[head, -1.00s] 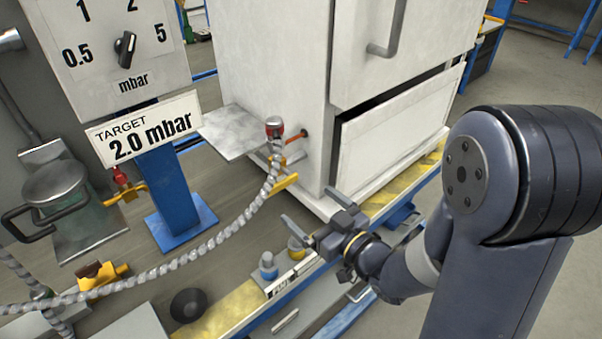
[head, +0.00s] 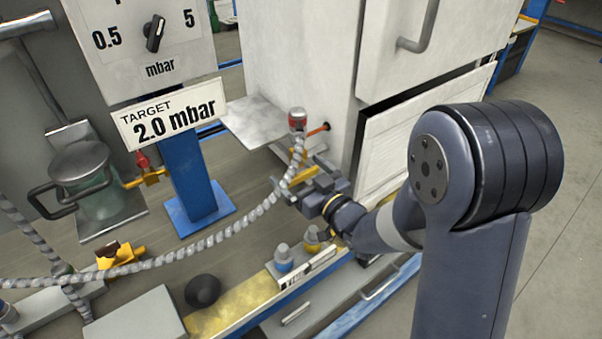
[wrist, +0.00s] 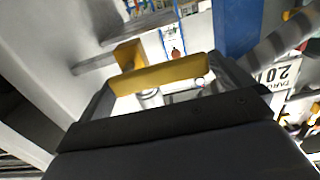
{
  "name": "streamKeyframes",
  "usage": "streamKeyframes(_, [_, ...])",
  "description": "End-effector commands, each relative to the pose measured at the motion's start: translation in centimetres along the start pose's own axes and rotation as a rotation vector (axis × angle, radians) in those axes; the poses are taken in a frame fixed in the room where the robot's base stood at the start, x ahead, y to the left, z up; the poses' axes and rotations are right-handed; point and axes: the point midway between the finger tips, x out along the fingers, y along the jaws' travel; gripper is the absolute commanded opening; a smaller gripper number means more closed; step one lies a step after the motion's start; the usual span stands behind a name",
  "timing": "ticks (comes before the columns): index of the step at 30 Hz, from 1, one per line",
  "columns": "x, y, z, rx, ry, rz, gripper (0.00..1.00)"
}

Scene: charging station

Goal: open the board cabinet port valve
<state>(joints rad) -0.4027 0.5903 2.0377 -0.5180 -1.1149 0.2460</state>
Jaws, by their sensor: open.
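The valve's yellow lever handle (wrist: 160,73) lies across the space between the two jaws of my gripper (wrist: 168,84) in the wrist view. In the head view my gripper (head: 300,184) is open at the board cabinet's port, around or just in front of the handle, which is mostly hidden; I cannot tell whether a jaw touches it. The white cabinet (head: 300,60) stands behind. A red-capped fitting (head: 297,119) sits above the valve, with an orange pipe stub (head: 318,129) beside it.
A grey braided hose (head: 225,232) runs from the fitting down to the left. A metal shelf plate (head: 255,122) sticks out left of the port. The dial panel (head: 140,70), target sign (head: 168,113) and blue post (head: 190,180) stand left.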

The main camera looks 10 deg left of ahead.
Motion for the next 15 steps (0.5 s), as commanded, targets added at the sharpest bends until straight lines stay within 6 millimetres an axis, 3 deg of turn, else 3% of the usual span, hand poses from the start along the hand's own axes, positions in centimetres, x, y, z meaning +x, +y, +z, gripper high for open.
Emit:
streamKeyframes(6, [0.01, -0.01, 0.0, 0.0, 0.0, 0.0, 0.99])
streamKeyframes(15, [-0.01, -0.01, -0.01, 0.0, 0.0, 0.0, 0.75])
